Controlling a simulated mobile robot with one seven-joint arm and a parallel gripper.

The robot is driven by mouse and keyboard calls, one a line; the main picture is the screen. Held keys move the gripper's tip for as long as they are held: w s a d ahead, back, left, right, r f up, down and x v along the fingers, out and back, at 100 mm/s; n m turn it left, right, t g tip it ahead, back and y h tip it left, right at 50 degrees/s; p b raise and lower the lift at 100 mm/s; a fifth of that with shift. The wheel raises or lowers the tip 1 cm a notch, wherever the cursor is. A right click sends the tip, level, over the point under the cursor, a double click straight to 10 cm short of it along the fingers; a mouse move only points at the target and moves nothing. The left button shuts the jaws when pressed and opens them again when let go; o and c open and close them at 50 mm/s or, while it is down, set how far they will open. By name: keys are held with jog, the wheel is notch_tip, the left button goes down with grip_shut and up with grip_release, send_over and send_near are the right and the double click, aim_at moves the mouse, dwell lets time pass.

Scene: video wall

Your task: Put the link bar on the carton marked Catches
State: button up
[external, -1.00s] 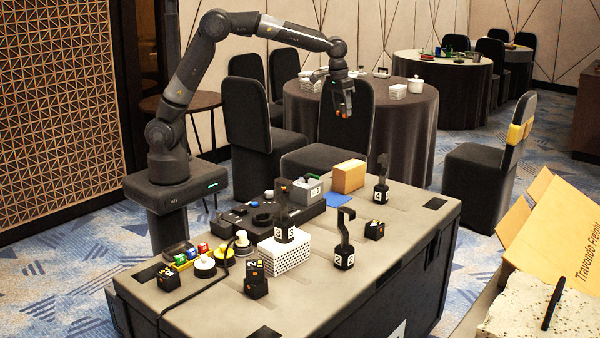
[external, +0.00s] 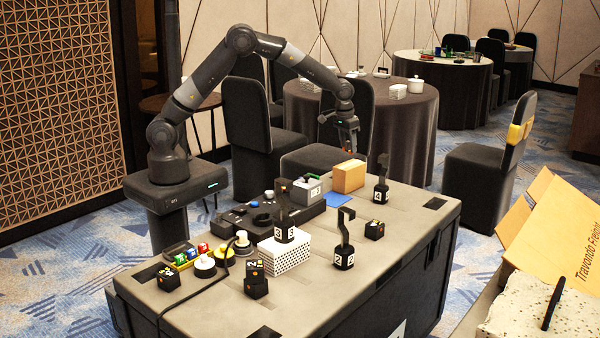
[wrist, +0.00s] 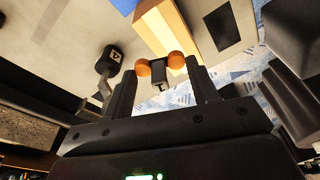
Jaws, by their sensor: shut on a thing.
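My gripper (external: 347,124) hangs above the far side of the table, behind the tan carton (external: 348,177). In the wrist view, my gripper's (wrist: 160,66) orange fingertips are shut on a small dark piece (wrist: 159,86) with a white mark; whether this is the link bar cannot be told. The tan carton also shows just beyond the fingertips in the wrist view (wrist: 163,28). I cannot read the word Catches on any carton. Black hooked pieces stand upright on numbered blocks: one marked 3 (external: 284,222), one marked 2 (external: 345,245) and one marked 4 (external: 381,184).
A white dotted box (external: 285,255) carries the piece marked 3. A grey bin (external: 308,192), a blue sheet (external: 337,199) and black cubes (external: 255,282) are on the table (external: 395,240). An open cardboard box (external: 555,235) stands at right. The table's right front is mostly bare.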

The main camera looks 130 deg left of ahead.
aim_at(351, 164)
jog(key=a+f, duration=0.1)
jog(key=s+a+f, duration=0.1)
jog(key=a, duration=0.1)
jog(key=shift+f, duration=1.95)
jog(key=o, duration=1.1)
jog(key=shift+f, duration=0.1)
jog(key=r, duration=0.4)
jog(key=d+r, duration=0.1)
jog(key=r, duration=0.7)
jog(key=shift+s+d+r, duration=0.1)
jog(key=shift+s+d, duration=0.2)
jog(key=shift+d, duration=0.05)
